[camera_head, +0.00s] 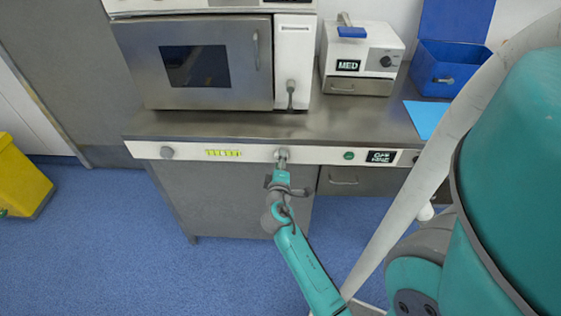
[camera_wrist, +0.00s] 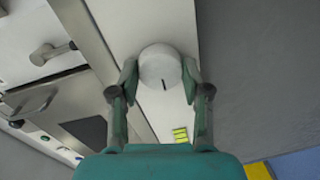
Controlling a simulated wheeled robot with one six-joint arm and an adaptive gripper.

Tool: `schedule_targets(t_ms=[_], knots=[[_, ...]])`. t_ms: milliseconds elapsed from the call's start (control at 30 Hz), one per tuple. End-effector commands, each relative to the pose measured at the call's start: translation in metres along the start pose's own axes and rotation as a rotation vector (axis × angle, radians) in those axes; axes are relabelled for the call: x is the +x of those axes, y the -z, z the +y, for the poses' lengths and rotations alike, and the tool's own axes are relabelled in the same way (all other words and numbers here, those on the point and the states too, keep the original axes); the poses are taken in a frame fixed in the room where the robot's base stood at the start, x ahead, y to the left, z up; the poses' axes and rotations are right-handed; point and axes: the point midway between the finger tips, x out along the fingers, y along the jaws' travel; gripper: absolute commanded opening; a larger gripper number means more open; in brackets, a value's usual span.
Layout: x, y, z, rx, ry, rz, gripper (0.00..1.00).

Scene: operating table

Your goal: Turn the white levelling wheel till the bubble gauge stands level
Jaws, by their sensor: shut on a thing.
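The white levelling wheel (camera_wrist: 160,65) is a round knob with a short dark mark on its face, in the wrist view. My gripper (camera_wrist: 160,75) has one finger on each side of it and is shut on it. In the head view my gripper (camera_head: 281,165) is at the white front panel of the steel table, and the wheel is mostly hidden behind it. The yellow-green bubble gauge (camera_head: 223,152) is on the panel left of my gripper; it also shows in the wrist view (camera_wrist: 180,135). Its bubble is too small to read.
A grey knob (camera_head: 167,153) is at the panel's left end. A green button (camera_head: 348,155) and a dark label (camera_head: 381,157) are right of my gripper. A steel oven (camera_head: 205,62), a MED box (camera_head: 360,62) and a blue bin (camera_head: 445,68) stand on the table.

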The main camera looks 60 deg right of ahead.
Motion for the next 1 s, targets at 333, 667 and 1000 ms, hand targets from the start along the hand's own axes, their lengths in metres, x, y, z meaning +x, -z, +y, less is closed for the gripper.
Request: schedule_targets(t_ms=[333, 667, 1000], knots=[[0.0001, -0.0007, 0.0001, 0.138, 0.002, 0.01, 0.13], [0.0, -0.0008, 0.0, 0.162, 0.003, 0.012, 0.13], [0.0, -0.0008, -0.0001, 0.161, 0.003, 0.012, 0.73]])
